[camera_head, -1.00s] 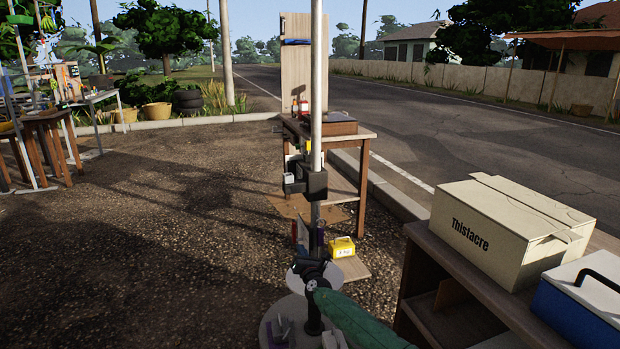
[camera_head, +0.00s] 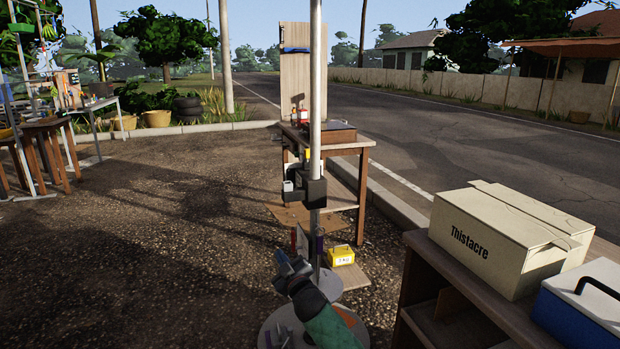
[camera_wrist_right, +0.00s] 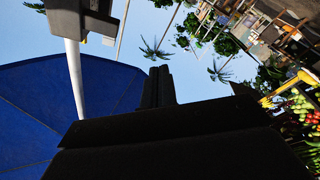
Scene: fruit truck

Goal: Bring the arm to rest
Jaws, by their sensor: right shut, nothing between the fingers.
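My right gripper (camera_head: 284,262) is in the lower middle of the head view, at the end of my green-sleeved arm. It points up and away, just left of the pale pole (camera_head: 315,110). In the right wrist view its dark fingers (camera_wrist_right: 158,85) are together, with nothing between them and open sky beyond. My left gripper is in neither view.
A cream box (camera_head: 505,240) and a blue-and-white cooler (camera_head: 585,305) stand on a wooden counter at right. A wooden table (camera_head: 350,148) and a yellow weight (camera_head: 341,255) are ahead. Open gravel lies left. A blue canopy (camera_wrist_right: 60,120) shows in the wrist view.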

